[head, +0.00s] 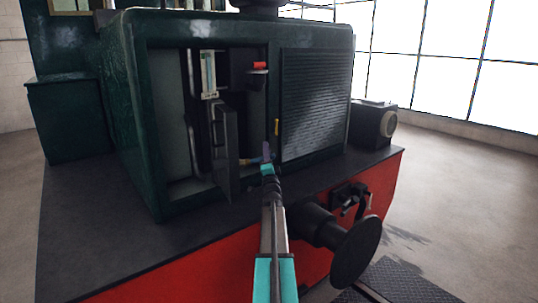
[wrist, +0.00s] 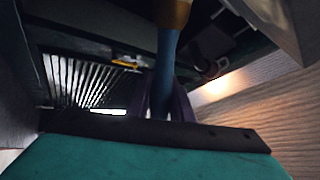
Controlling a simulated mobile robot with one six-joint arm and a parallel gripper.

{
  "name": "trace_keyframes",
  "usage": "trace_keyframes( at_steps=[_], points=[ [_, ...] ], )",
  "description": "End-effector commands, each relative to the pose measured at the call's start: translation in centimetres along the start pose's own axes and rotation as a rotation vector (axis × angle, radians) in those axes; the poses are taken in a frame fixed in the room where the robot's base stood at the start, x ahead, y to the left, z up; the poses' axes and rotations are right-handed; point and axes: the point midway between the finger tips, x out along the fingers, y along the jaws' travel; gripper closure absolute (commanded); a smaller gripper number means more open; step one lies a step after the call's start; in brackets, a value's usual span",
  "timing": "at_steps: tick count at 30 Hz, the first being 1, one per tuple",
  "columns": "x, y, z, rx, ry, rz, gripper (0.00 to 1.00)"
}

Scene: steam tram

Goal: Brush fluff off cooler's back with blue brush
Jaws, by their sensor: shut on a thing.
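My gripper (head: 267,152), with purple fingers, is at the lower right of the open compartment in the green housing. In the wrist view my gripper (wrist: 164,100) is shut on the blue handle of the brush (wrist: 168,60). The handle runs up and away to a tan-brown part at the top edge; the bristles are out of view. A ribbed grille (head: 312,105), possibly the cooler, fills the housing's right front. Bright slats (wrist: 75,82) show at left in the wrist view. I cannot make out fluff or identify the cooler's back.
A narrow hinged door (head: 225,150) stands open left of my gripper. A gauge (head: 208,75) and a red-topped part (head: 260,66) are inside the compartment. A round black buffer (head: 355,252) projects below right. A ridged surface (wrist: 260,105) is close at right in the wrist view.

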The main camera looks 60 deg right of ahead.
Motion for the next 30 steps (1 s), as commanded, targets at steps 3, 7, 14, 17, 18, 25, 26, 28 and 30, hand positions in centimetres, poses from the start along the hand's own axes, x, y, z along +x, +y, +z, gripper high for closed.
trace_keyframes(
  at_steps=[3,7,14,17,18,25,26,28,30],
  points=[
    [0.6,0.3,0.5,0.000,-0.002,-0.001,1.00],
    [0.8,0.3,0.6,-0.001,-0.002,-0.001,1.00],
    [0.8,0.2,0.6,0.000,-0.002,-0.001,1.00],
    [0.8,0.3,0.6,0.000,-0.002,-0.002,1.00],
    [0.9,0.3,0.6,0.000,-0.002,-0.002,1.00],
    [1.9,0.8,1.1,0.000,-0.001,-0.002,1.00],
    [2.0,0.9,1.2,0.000,-0.001,-0.002,1.00],
    [2.4,1.1,1.3,0.001,-0.001,-0.002,1.00],
    [2.8,1.2,1.5,0.001,-0.001,-0.002,1.00]
  ],
)
